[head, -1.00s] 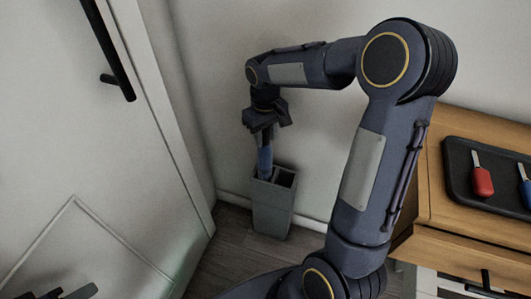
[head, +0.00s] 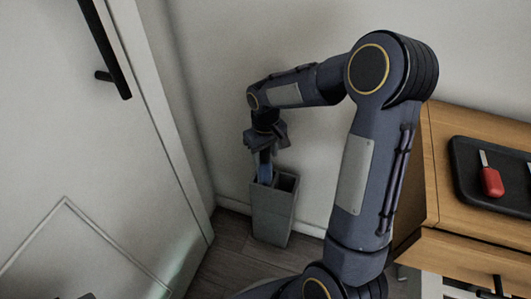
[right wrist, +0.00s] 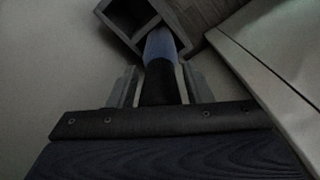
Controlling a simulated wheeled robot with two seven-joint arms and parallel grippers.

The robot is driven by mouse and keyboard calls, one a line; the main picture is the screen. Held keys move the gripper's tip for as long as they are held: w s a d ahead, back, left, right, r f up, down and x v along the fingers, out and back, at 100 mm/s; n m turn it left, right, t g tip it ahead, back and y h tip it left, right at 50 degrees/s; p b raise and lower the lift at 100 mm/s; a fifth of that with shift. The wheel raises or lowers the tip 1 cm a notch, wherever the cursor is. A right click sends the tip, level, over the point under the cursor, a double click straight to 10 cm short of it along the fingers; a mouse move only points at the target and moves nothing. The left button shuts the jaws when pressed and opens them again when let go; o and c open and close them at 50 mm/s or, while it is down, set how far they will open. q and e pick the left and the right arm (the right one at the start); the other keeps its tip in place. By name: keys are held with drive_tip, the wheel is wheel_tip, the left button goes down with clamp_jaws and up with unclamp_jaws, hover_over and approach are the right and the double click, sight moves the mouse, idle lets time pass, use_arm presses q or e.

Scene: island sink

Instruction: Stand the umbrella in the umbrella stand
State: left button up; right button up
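The blue umbrella (head: 264,170) is upright with its lower part inside the grey umbrella stand (head: 272,215), in the left opening. My right gripper (head: 264,146) is just above the stand, shut on the umbrella's dark upper end. In the right wrist view the fingers of my right gripper (right wrist: 161,88) flank the dark handle, and the blue part of the umbrella (right wrist: 161,45) goes into the stand (right wrist: 118,28). The umbrella's lower end is hidden in the stand.
A white door (head: 70,150) with a black handle is left of the stand. A wooden cabinet (head: 445,205) at the right bears a black tray (head: 470,185) with a red-handled tool (head: 491,180). The wall is close behind the stand.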

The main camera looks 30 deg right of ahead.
drive_tip(key=shift+o, duration=0.5)
drive_tip(key=shift+r, duration=0.1)
drive_tip(key=shift+r, duration=0.3)
wheel_tip(320, 180, up, 11)
drive_tip(key=p, duration=0.4)
drive_tip(key=shift+f, duration=0.15)
drive_tip(key=shift+s+r+p, duration=0.15)
drive_tip(key=shift+r+p, duration=0.15)
drive_tip(key=shift+r, duration=0.25)
drive_tip(key=s+a+r+m+t+y, duration=0.1)
drive_tip(key=s+a+r+t+y, duration=0.1)
drive_tip(key=s, duration=0.8)
drive_tip(key=s+a+r+m+t+y, duration=0.1)
drive_tip(key=s+a+t, duration=0.2)
drive_tip(key=s, duration=0.8)
drive_tip(key=shift+s+a+r+m+t+y, duration=0.3)
drive_tip(key=shift+a+r+y, duration=0.1)
drive_tip(key=shift+a, duration=0.85)
